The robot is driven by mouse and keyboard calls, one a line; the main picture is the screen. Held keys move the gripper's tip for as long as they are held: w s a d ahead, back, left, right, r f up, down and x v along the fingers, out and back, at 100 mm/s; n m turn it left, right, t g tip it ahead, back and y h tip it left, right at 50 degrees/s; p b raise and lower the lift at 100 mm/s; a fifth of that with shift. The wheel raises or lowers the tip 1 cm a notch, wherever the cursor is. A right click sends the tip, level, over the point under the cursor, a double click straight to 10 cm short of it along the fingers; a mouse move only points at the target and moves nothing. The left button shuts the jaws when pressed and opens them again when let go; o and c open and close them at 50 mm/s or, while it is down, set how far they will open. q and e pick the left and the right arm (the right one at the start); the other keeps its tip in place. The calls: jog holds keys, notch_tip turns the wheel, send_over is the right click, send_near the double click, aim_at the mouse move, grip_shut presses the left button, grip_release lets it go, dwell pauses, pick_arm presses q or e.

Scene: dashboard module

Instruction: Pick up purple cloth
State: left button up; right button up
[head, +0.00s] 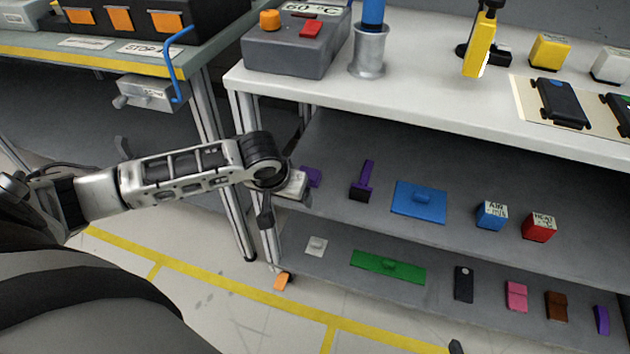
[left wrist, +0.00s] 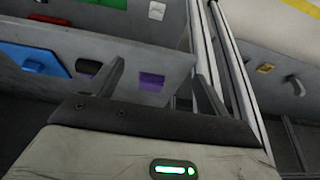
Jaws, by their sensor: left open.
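A small flat purple piece (head: 313,177), which looks like the purple cloth, lies at the left end of the middle shelf. My left gripper (head: 288,190) is beside it at the shelf's left end and partly covers it in the head view. In the left wrist view the purple cloth (left wrist: 152,82) shows between the two fingers of my left gripper (left wrist: 160,65), beyond them. The fingers are open, with nothing held. A small dark tip (head: 455,346) at the bottom edge of the head view may be my right gripper; its jaws cannot be made out.
A metal table leg (head: 238,170) stands close to the left arm. The white tabletop (head: 420,90) overhangs the shelf.

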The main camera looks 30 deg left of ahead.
pick_arm(q)
notch_tip(320, 180, down, 2)
jog(key=b, duration=0.4)
send_near(314, 175)
jog(key=f, duration=0.1)
jog(key=a+f, duration=0.1)
jog(key=f, duration=0.2)
jog(key=shift+s+a, duration=0.25)
jog(key=shift+s, duration=0.1)
jog(key=shift+w+a, duration=0.2)
jog(key=shift+w, duration=0.7)
jog(key=b+x, duration=0.1)
jog(key=x, duration=0.3)
jog(key=shift+s+b, duration=0.1)
jog(key=shift+b, duration=0.3)
jog(key=shift+f, duration=0.35)
jog(key=shift+w+f, duration=0.1)
jog(key=shift+w, duration=0.15)
pick_arm(e)
notch_tip(314, 175, down, 9)
jog(key=a+g, duration=0.1)
jog(key=a, duration=0.1)
jog(key=shift+w+a+f+n+g+y, duration=0.2)
jog(key=shift+w+a+n+g+y, duration=0.1)
jog(key=shift+w+g+y, duration=0.1)
